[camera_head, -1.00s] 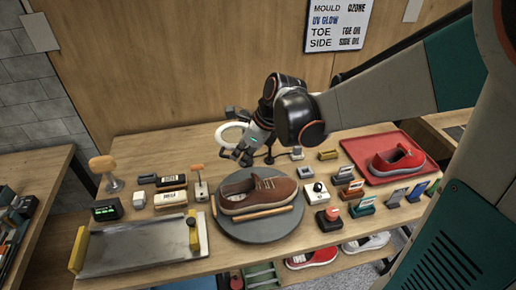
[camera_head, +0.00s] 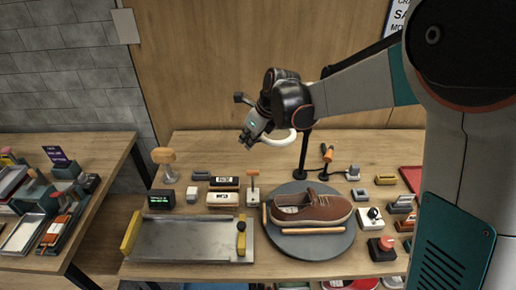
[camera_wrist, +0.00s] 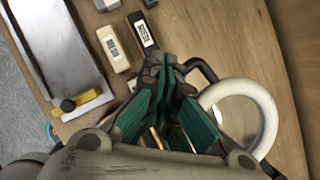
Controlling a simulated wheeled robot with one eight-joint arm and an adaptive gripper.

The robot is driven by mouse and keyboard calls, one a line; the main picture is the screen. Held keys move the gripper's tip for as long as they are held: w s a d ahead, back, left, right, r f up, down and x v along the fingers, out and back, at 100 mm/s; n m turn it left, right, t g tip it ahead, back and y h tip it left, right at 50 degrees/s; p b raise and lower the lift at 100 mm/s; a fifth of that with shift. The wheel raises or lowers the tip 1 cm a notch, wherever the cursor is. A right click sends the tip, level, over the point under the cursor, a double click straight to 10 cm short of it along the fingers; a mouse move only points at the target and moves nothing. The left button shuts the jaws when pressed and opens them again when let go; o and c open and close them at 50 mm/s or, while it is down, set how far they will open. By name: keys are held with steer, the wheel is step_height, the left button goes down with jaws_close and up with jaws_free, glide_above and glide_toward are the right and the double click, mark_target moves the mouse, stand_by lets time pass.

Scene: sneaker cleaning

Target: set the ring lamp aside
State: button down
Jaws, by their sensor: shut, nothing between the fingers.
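The ring lamp has a white ring (camera_head: 282,138) on a dark stand (camera_head: 303,155), behind the round grey turntable (camera_head: 345,243) in the head view. The stand looks upright; my arm covers its top. My gripper (camera_head: 246,138) is shut and empty, just left of the ring and above the back of the table. In the wrist view the white ring (camera_wrist: 268,110) shows to the right of my teal gripper fingers (camera_wrist: 168,68). Part of the ring is hidden behind the hand there. I cannot tell whether hand and ring touch.
A brown shoe (camera_head: 322,207) rests on the turntable. A metal tray (camera_head: 185,240) with yellow clamps lies at front left. Brushes and small blocks (camera_head: 223,184) stand behind it. A side table (camera_head: 100,205) is at far left. The bench's back strip has free room.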

steer(key=shift+w+a, duration=0.2)
steer(key=shift+w, duration=0.65)
steer(key=shift+w+a, duration=0.25)
steer(key=shift+w, duration=0.6)
steer(key=shift+w+a, duration=0.2)
steer(key=shift+w, duration=0.65)
steer(key=shift+s+d, duration=0.1)
